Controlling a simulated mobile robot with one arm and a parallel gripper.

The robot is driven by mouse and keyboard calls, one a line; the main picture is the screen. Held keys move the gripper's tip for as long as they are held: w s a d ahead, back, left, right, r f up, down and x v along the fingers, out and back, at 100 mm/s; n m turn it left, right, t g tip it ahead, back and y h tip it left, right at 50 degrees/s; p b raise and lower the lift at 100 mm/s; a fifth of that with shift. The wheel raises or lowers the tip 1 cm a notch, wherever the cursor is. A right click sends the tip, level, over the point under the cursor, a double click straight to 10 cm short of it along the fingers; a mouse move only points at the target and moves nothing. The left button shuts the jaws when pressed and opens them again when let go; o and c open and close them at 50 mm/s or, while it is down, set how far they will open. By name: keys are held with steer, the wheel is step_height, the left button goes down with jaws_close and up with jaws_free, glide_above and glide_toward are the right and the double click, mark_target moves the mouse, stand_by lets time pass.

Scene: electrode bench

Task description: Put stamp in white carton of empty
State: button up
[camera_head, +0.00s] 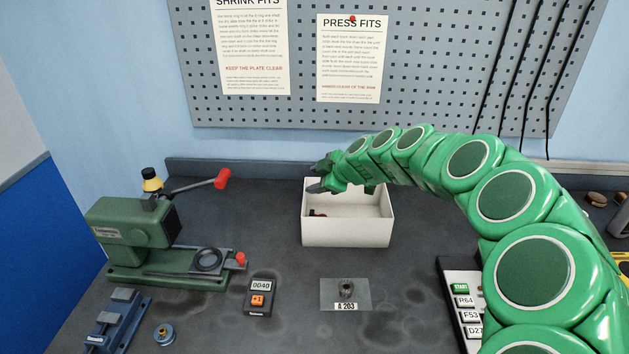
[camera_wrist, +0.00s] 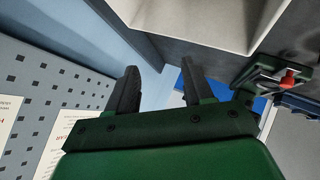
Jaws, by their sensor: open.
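The white carton (camera_head: 347,232) stands open-topped at the back middle of the bench. A small dark and reddish thing (camera_head: 318,212) lies inside at its left, partly hidden by the front wall; it may be the stamp, but I cannot tell surely. My gripper (camera_head: 317,179) is open and empty, above the carton's back left corner, pointing left. In the wrist view its two dark fingers (camera_wrist: 160,82) stand apart with nothing between them. The carton's pale wall (camera_wrist: 190,14) shows at the top of that view.
A green press (camera_head: 140,245) with a red-tipped lever stands at left. A counter reading 0040 (camera_head: 261,297), a plate marked A 203 (camera_head: 329,294) with a dark ring, a blue fixture (camera_head: 117,322) and a labelled panel (camera_head: 461,302) lie in front. A pegboard (camera_head: 430,70) hangs behind.

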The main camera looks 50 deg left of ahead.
steer(key=v, duration=1.1)
